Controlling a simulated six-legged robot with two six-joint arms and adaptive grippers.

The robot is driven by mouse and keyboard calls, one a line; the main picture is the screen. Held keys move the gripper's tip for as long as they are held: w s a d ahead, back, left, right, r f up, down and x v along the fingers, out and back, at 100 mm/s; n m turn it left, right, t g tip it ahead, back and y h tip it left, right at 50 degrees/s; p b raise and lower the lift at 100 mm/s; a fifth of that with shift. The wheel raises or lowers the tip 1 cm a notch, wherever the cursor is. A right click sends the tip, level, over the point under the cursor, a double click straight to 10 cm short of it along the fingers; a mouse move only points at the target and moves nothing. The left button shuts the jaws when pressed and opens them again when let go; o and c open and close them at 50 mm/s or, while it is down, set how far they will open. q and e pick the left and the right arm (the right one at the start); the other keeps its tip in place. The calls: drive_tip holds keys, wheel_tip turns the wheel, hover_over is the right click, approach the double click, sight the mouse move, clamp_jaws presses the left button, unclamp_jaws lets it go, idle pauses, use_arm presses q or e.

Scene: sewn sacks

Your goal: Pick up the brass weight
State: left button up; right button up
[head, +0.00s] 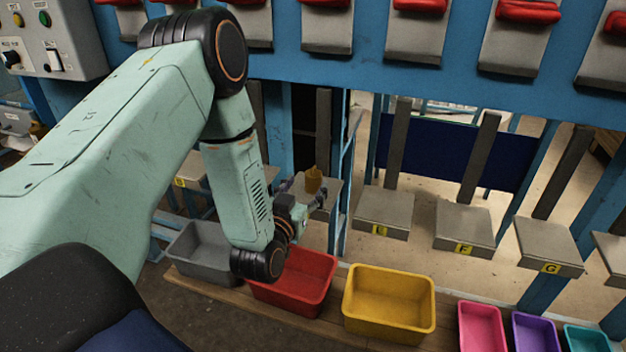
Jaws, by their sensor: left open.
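The brass weight (313,181) is a small golden-brown piece standing upright on a grey platform (331,187) in the middle of the head view. My left gripper (305,188) reaches toward it from the lower left and is open. Its fingertips appear on either side of the weight's lower part in the picture. I cannot tell whether they touch it. The gripper hides part of the platform and perhaps the weight's base. My right gripper is out of view.
More grey platforms stand to the right, including those marked F (463,226) and G (547,240). Below are a grey bin (205,262), a red bin (300,285), a yellow bin (390,302) and smaller pink, purple and teal bins. Blue frame posts stand close behind the gripper.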

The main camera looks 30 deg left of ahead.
sight(310, 181)
use_arm(q)
drive_tip(key=w, duration=0.2)
drive_tip(key=shift+w+d+r, duration=0.2)
drive_tip(key=shift+w+r, duration=0.05)
drive_tip(key=shift+w, duration=0.1)
drive_tip(key=shift+w+a+f, duration=0.25)
drive_tip(key=shift+w+a, duration=0.35)
drive_tip(key=shift+w, duration=0.2)
drive_tip(key=shift+w+a+f, duration=0.1)
drive_tip(key=shift+a, duration=0.1)
drive_tip(key=shift+d+r, duration=0.2)
drive_tip(key=shift+d, duration=0.2)
drive_tip(key=shift+c, duration=1.3)
drive_tip(key=shift+a+f, duration=0.15)
drive_tip(key=shift+a, duration=0.2)
drive_tip(key=c, duration=0.4)
drive_tip(key=shift+d, duration=0.3)
drive_tip(key=c, duration=0.5)
drive_tip(key=shift+w, duration=0.1)
drive_tip(key=shift+c, duration=0.7)
drive_tip(key=shift+a, duration=0.2)
clamp_jaws()
